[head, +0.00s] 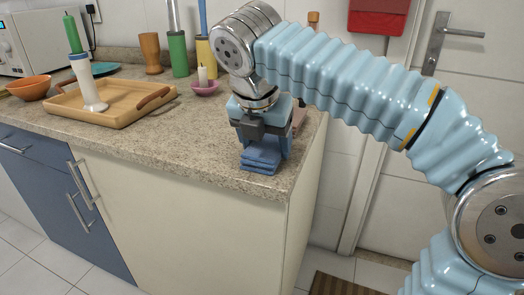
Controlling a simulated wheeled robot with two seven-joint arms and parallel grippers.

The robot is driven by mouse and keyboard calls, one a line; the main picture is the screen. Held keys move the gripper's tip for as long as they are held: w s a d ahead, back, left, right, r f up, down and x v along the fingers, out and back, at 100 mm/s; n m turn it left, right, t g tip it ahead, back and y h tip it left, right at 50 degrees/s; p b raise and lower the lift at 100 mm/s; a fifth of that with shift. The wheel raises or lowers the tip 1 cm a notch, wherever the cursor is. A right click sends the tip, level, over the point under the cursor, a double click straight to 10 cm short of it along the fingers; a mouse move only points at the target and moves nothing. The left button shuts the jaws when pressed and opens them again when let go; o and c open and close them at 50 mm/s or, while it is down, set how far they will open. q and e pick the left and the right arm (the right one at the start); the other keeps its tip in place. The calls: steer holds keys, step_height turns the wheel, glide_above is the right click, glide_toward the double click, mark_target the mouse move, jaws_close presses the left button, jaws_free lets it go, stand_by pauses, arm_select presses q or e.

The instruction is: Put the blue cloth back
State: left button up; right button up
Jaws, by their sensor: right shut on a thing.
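The blue cloth (260,160) is a folded stack near the front right corner of the speckled stone counter (170,150). My right gripper (264,140) points down over the cloth and is shut on it. The fingers hide the upper part of the cloth. Its lower edge is at or just above the counter top; I cannot tell whether it touches. My left gripper is not in view.
A wooden tray (137,118) holds a white candlestick (91,92) with a green candle. An orange bowl (28,88), a pink candle dish (205,89) and a wooden cup (151,54) stand behind. The counter's front strip is clear. A door (470,100) is at the right.

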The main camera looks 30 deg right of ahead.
steer(key=shift+s+r, duration=0.15)
steer(key=shift+s, duration=0.05)
steer(key=o, duration=1)
